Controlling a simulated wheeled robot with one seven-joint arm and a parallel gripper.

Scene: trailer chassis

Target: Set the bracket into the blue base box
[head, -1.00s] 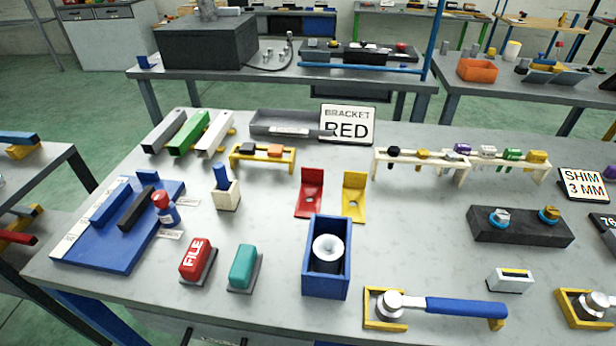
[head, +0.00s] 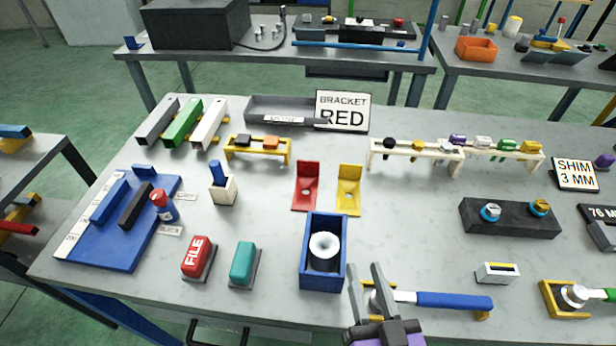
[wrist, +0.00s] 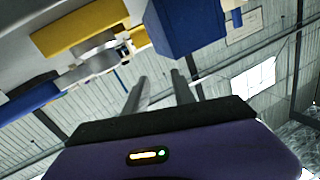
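A red bracket (head: 307,187), L-shaped with a hole in its foot, stands on the table behind the blue base box. A similar yellow bracket (head: 349,190) stands to its right. The blue base box (head: 320,279) is open at the top and holds a dark cylinder with a white, funnel-like top; its blue side also shows in the wrist view (wrist: 188,30). A sign (head: 343,112) reads "BRACKET RED". My gripper (head: 366,268) is open and empty, right of the box's front; its two fingers also show apart in the wrist view (wrist: 157,82).
A blue-handled tool (head: 453,300) lies in a yellow holder beside my gripper. A red FILE block (head: 197,256) and a teal block (head: 243,262) stand left of the box. Low racks (head: 258,150) stand behind the brackets.

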